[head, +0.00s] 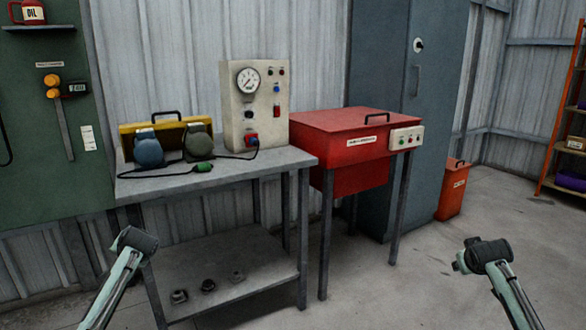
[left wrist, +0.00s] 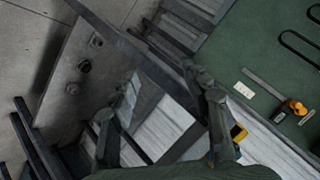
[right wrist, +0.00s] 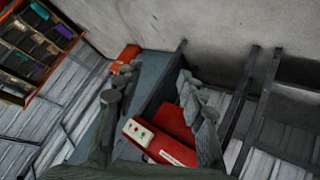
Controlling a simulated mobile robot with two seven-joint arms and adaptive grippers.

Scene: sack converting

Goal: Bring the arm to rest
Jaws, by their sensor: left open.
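My left gripper (left wrist: 164,78) shows in the left wrist view with its two fingers spread wide and nothing between them. My right gripper (right wrist: 158,72) shows in the right wrist view, its fingers also apart and empty. Neither gripper touches anything that I can see. In the head view only parts of my arms show, at the lower left and lower right. They stand in front of the bench and over open floor; the fingers cannot be made out there.
A grey workbench (head: 225,166) carries a gauge box (head: 256,105), a blue device (head: 148,152) and a dark green one (head: 197,142). A red lidded box (head: 340,125) stands beside it on legs. An orange bin (head: 452,190) is farther right. The floor (head: 400,285) at right is clear.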

